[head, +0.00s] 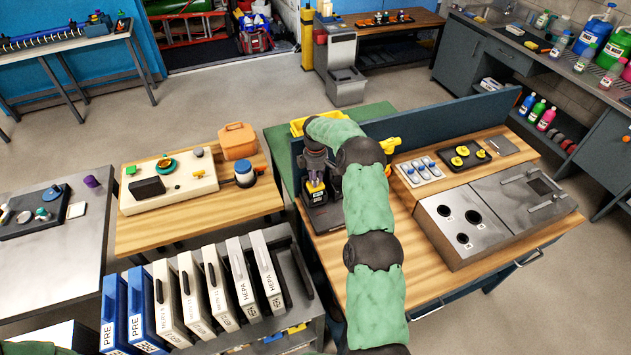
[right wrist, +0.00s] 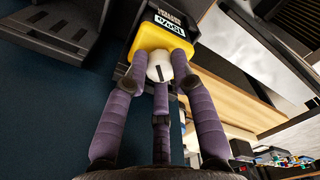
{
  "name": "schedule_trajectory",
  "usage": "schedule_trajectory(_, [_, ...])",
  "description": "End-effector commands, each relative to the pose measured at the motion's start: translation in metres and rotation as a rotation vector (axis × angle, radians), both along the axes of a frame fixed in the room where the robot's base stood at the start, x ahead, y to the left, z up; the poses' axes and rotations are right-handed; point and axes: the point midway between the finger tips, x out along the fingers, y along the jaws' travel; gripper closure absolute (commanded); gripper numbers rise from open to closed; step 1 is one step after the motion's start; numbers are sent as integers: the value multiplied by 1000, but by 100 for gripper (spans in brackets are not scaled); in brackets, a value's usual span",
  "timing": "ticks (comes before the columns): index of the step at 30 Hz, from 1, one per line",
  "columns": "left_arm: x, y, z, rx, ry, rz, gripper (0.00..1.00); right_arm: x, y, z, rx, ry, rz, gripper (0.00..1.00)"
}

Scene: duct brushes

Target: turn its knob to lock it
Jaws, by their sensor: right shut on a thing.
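A black and yellow device with a label (right wrist: 165,30) fills the top of the right wrist view. It also shows in the head view (head: 316,188), upright in a dark stand (head: 327,218) on the left part of a wooden bench. A round white knob with a dark slot (right wrist: 160,68) sits on its yellow face. My right gripper (right wrist: 160,75) has its purple fingers shut around this knob. In the head view my own green arm and dark wrist hide most of the gripper. My left gripper is not in view.
Right of my arm are a tray of small white parts (head: 420,171), a dark tray with yellow knobs (head: 462,157) and a grey metal box with round holes (head: 463,230). Upright filter panels (head: 205,290) stand at front left. Open floor lies beyond the benches.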

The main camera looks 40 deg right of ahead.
Motion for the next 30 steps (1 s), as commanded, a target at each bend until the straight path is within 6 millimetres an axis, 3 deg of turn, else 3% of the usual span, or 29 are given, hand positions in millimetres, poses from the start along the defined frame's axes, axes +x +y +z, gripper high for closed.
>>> schedule_trajectory(21, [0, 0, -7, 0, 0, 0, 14, 0, 0, 0, 0, 0, -92, 100])
schedule_trajectory(22, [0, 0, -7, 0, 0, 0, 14, 0, 0, 0, 1, 1, -92, 71])
schedule_trajectory(24, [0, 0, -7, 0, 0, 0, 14, 0, 0, 0, 0, 0, -92, 52])
schedule_trajectory(30, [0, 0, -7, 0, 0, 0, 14, 1, 0, 0, -1, -2, -92, 50])
